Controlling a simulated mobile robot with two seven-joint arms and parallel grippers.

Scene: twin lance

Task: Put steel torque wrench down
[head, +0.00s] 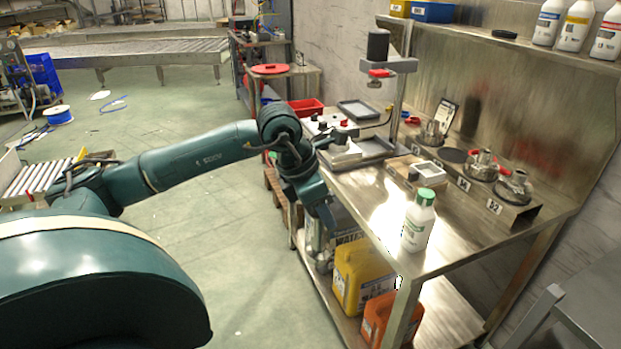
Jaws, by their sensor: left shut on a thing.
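My left gripper (325,215) hangs at the end of the green arm, at the near left edge of the steel workbench (375,200), pointing downward. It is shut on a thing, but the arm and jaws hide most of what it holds. I cannot make out the steel torque wrench clearly in the head view. My right gripper is not in view.
A white bottle with a green cap (418,222) stands near the bench's front edge. Several metal fittings sit in a numbered rack (490,195) at the back. A press stand (398,85) is farther left. A yellow canister (362,275) stands on the lower shelf.

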